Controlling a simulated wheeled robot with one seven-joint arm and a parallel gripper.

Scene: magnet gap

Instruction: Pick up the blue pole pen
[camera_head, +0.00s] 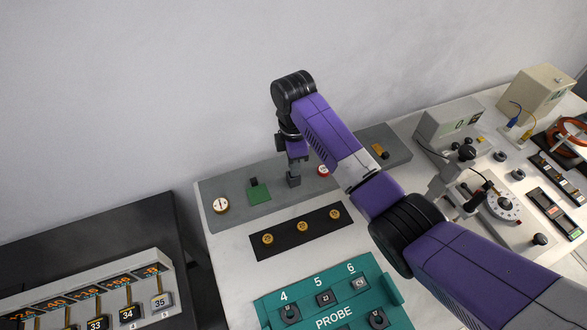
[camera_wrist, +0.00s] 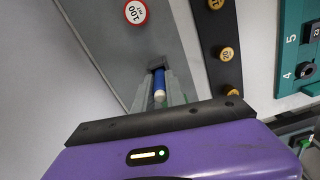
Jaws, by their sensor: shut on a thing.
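The blue pole pen (camera_wrist: 159,82) shows in the wrist view, blue with a pale end toward the camera. It lies between the two grey-green fingers of my gripper (camera_wrist: 160,88), which are shut on it. Its far end meets a small dark block (camera_wrist: 155,66) on the grey board; I cannot tell whether it is clear of that block. In the head view my gripper (camera_head: 293,180) points down at the grey board (camera_head: 240,209), and the pen cannot be made out there.
A red-rimmed white disc (camera_head: 323,170) and a green square (camera_head: 259,194) are close to my gripper. A black strip (camera_head: 287,243) with three brass discs lies in front. A teal panel (camera_head: 267,304) stands nearer, and instruments (camera_head: 455,125) crowd the right.

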